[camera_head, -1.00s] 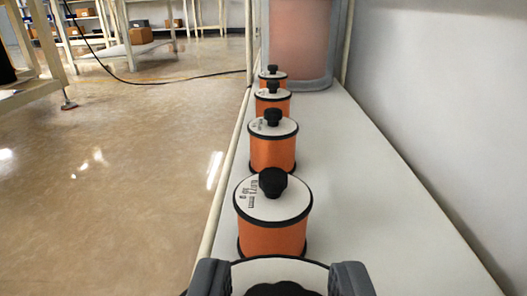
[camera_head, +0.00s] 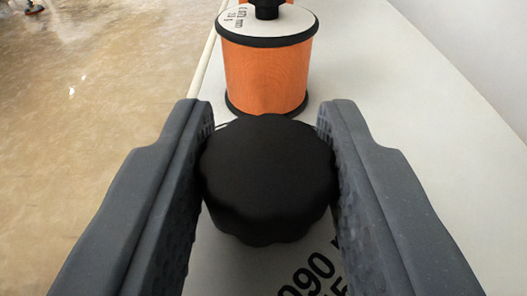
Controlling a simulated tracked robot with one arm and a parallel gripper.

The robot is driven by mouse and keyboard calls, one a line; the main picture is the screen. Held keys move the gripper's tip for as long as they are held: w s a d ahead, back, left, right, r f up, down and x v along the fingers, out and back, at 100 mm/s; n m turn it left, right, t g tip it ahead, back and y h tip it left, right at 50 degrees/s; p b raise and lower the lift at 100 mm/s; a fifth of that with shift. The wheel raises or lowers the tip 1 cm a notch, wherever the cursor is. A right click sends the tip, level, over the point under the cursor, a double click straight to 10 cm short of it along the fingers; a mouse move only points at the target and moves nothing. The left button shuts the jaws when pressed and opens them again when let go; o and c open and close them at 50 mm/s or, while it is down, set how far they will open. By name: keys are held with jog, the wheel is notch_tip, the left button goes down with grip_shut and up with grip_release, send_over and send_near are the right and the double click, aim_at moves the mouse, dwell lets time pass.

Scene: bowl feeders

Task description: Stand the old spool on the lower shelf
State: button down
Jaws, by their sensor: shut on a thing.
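My gripper (camera_head: 266,170) is at the bottom middle of the camera view. Its two grey fingers are shut on the black knob (camera_head: 268,180) of a spool. The white top of that spool (camera_head: 300,262) shows below the knob, with part of a printed label reading "090". The rest of the spool is hidden beneath the knob and fingers, so I cannot tell whether it touches the shelf. Another spool, orange with black rims and a white top (camera_head: 268,62), stands upright just ahead. I cannot tell from its looks which spool is the old one.
The pale shelf (camera_head: 400,90) runs ahead, with free room to the right of the spools up to a wall (camera_head: 490,40). A pale rail (camera_head: 207,60) edges its left side. Beyond it lies the shiny brown floor (camera_head: 90,100). Part of a further orange spool shows at the top.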

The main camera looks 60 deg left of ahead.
jog(key=shift+f, duration=0.6)
jog(key=c, duration=1)
grip_release()
jog(key=shift+c, duration=0.2)
jog(key=shift+d+r, duration=0.1)
jog(key=p+v, duration=0.4)
jog(key=v, duration=0.8)
